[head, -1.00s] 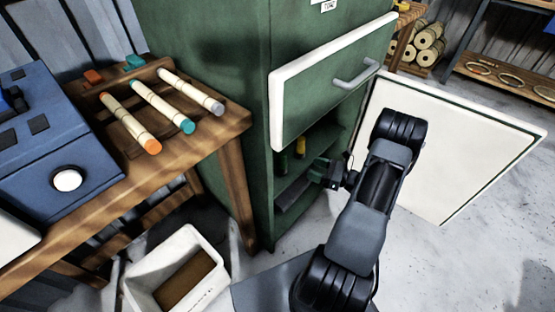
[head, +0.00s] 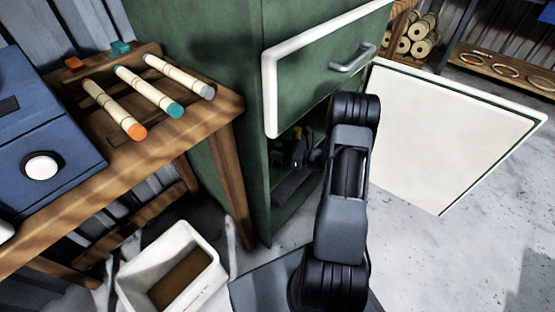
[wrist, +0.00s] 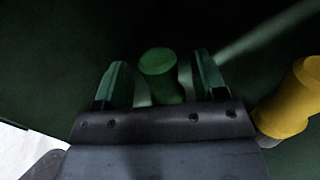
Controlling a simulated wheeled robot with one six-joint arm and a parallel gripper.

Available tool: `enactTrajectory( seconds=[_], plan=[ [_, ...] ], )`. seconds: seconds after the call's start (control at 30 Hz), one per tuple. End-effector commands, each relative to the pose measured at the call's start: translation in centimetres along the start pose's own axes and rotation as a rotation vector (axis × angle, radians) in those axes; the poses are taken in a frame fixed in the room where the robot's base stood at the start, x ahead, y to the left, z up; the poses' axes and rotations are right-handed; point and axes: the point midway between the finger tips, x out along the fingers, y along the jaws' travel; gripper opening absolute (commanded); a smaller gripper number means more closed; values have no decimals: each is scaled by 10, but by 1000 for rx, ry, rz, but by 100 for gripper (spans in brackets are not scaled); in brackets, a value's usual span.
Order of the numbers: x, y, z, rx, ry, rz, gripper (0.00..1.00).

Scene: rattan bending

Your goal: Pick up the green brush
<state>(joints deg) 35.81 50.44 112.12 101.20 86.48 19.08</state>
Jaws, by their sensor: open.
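The green brush (wrist: 160,75) shows in the wrist view as a rounded green upright shape. It stands between the two green-tipped fingers of my gripper (wrist: 163,82), with a gap visible on both sides. My gripper is open. The lower part of the brush is hidden behind the gripper's body. In the head view my gripper (head: 302,150) is inside the dark lower compartment of the green cabinet (head: 218,190), mostly hidden by my arm and shadow.
A yellow cylindrical thing (wrist: 290,100) stands close right of the right finger. The white cabinet door (head: 450,130) is open at right; a drawer (head: 325,70) juts out above. A wooden table (head: 215,115) with rattan rolls and a white bin (head: 135,275) are at left.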

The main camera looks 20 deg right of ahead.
Motion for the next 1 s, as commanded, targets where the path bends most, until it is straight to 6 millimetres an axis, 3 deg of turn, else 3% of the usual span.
enactTrajectory(
  seconds=[0.1,0.37,0.93,1.0],
  plan=[
    [9,0,0,-1,0,1,65],
    [11,0,1,0,0,-1,65],
    [11,0,0,1,0,0,12],
    [11,0,1,0,0,0,10]
  ],
)
